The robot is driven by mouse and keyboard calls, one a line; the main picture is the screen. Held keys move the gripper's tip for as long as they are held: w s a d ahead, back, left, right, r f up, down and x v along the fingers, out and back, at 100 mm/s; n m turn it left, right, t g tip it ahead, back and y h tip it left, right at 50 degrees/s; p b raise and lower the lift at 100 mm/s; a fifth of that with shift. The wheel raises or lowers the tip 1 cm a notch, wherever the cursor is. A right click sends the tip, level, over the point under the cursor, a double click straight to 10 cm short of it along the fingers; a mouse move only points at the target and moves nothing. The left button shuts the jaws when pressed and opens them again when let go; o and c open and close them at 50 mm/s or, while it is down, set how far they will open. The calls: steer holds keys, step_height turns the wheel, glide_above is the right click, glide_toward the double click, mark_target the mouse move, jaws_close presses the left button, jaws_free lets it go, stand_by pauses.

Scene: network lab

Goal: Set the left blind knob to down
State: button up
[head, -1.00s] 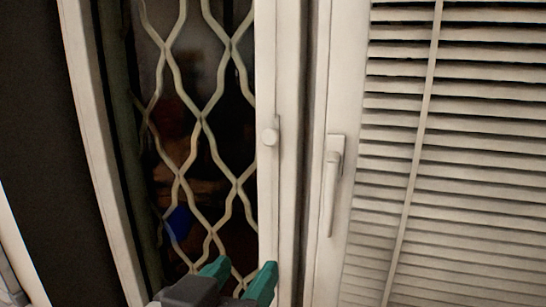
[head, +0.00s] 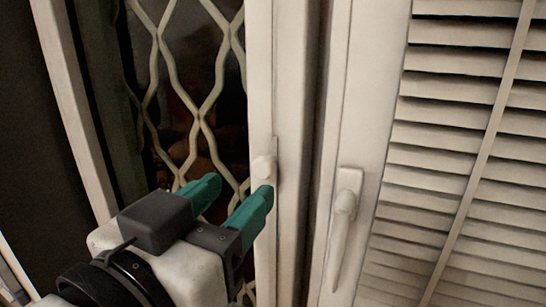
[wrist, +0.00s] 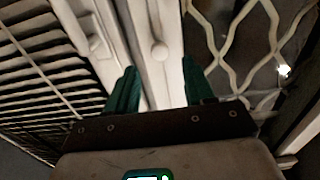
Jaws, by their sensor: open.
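A round white knob (head: 263,169) sits on a narrow plate on the white frame post, between the lattice opening and the slatted blind. It also shows in the wrist view (wrist: 159,50), ahead of and between my fingers. My gripper (head: 238,192) is open with two teal fingers, just below and in front of the knob in the head view. The right fingertip comes close to the knob's lower edge there; I cannot tell whether it touches. In the wrist view my gripper (wrist: 160,80) is empty, with the knob beyond its fingertips.
A white lever handle (head: 344,215) hangs downward on the frame to the right. The slatted blind (head: 440,140) is farther right. A pale metal lattice (head: 200,115) covers a dark opening on the left, close to my left finger.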

mark_target(260, 171)
steer(key=p+x, duration=0.2)
steer(key=x, duration=0.5)
steer(key=shift+w+d, duration=0.15)
steer(key=shift+w, duration=0.2)
steer(key=shift+f, duration=0.1)
jaws_close()
